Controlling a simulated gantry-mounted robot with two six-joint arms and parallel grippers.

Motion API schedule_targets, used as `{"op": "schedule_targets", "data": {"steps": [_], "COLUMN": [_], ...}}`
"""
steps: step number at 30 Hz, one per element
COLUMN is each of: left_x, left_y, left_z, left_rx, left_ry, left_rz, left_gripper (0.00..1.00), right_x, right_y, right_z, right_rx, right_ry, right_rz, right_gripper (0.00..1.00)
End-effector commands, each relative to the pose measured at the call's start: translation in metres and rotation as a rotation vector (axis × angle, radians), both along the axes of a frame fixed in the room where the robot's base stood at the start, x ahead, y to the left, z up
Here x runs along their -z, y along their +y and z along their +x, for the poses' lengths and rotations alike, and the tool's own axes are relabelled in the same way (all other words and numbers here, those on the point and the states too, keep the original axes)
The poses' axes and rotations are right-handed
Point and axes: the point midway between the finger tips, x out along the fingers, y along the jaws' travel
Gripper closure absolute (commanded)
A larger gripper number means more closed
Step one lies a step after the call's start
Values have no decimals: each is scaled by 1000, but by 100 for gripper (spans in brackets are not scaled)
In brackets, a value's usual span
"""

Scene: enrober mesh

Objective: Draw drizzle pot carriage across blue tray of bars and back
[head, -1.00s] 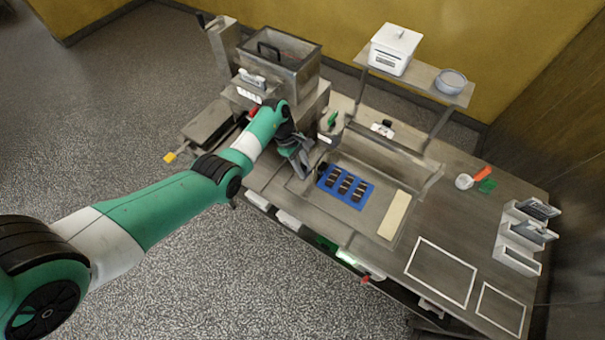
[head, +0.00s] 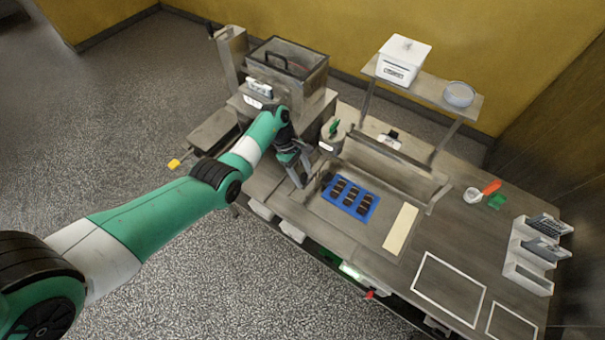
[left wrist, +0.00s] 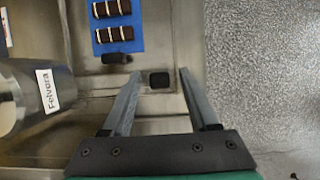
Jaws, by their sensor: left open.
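The blue tray (head: 374,203) lies on the steel bench with rows of dark, light-striped bars (head: 351,197) on it. It also shows at the top of the left wrist view (left wrist: 138,30). A steel pot (head: 333,136) with a green handle stands behind the tray; a labelled steel cylinder (left wrist: 30,95) at left in the wrist view looks like it. My left gripper (head: 300,180) is open and empty, left of the tray. In the wrist view a black knob (left wrist: 159,80) shows between its fingertips (left wrist: 160,74), apart from both. I cannot tell whether the knob belongs to the carriage. My right gripper is out of view.
A steel hopper machine (head: 287,68) stands behind my left arm. A cream strip (head: 400,229) lies right of the tray. A raised shelf (head: 425,85) with a white box (head: 403,60) stands at the back. The bench's right front has empty outlined areas (head: 447,288).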

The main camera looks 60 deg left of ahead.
Motion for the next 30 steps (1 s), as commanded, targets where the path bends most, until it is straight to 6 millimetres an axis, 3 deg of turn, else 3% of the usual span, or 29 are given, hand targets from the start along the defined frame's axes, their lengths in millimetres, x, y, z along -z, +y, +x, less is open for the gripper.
{"op": "schedule_targets", "data": {"steps": [5, 19, 30], "left_x": [-8, -96, -108], "left_y": [3, 37, 41], "left_z": [-1, -16, -19], "left_rx": [-1, -2, 0], "left_ry": [-2, -2, 0], "left_rz": [1, 1, 0], "left_gripper": [40, 40, 40], "right_x": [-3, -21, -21], "right_y": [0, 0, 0], "right_z": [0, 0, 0], "right_rx": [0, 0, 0], "right_ry": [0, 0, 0], "right_rz": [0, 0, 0], "right_gripper": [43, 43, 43]}}
